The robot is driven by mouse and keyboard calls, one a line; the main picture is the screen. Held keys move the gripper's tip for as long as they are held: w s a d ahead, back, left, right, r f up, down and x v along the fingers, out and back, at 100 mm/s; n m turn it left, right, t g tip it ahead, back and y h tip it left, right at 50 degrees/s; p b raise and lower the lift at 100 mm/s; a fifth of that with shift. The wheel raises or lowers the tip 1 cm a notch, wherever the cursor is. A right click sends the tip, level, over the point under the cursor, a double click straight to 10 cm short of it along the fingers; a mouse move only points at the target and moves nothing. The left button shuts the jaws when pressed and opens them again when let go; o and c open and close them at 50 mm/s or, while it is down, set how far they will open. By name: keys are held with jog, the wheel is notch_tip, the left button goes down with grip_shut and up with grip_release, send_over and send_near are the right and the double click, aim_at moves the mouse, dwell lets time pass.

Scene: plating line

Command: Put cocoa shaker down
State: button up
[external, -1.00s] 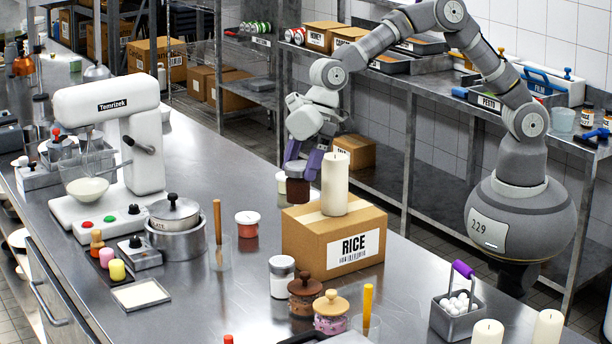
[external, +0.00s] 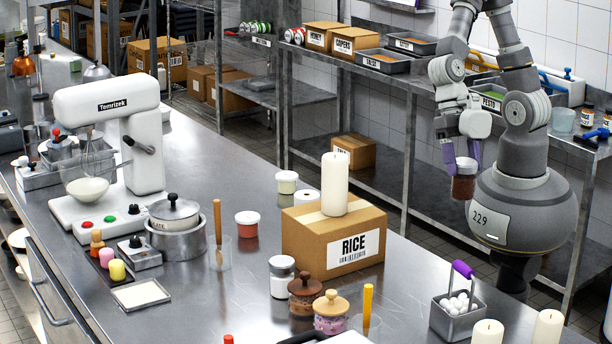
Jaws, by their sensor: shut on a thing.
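My gripper (external: 462,158) is at the right in the external view, with purple fingers pointing down. The shaker hangs upright in the air, in front of my round base and beyond the right edge of the steel table (external: 420,262). Part of the shaker's top is hidden between the fingers.
A rice box (external: 335,240) with a tall white candle (external: 334,185) stands on the table. Several jars stand around it. A steel caddy (external: 457,312) with a purple handle and more candles are at the front right. Wall shelves (external: 400,180) stand behind.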

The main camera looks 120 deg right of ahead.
notch_tip(320, 180, down, 16)
jog(key=shift+w+a+f+b, duration=0.45)
jog(key=shift+w+f, duration=0.35)
jog(key=shift+w, duration=1.85)
jog(key=shift+w+a+f+b, duration=0.5)
jog(key=shift+w+f, duration=0.25)
jog(key=shift+w, duration=1.95)
jog(key=shift+w+a+f+b, duration=0.45)
jog(key=shift+w+f, duration=0.35)
jog(key=shift+w, duration=1.85)
jog(key=shift+f, duration=0.2)
jog(key=o, duration=1.2)
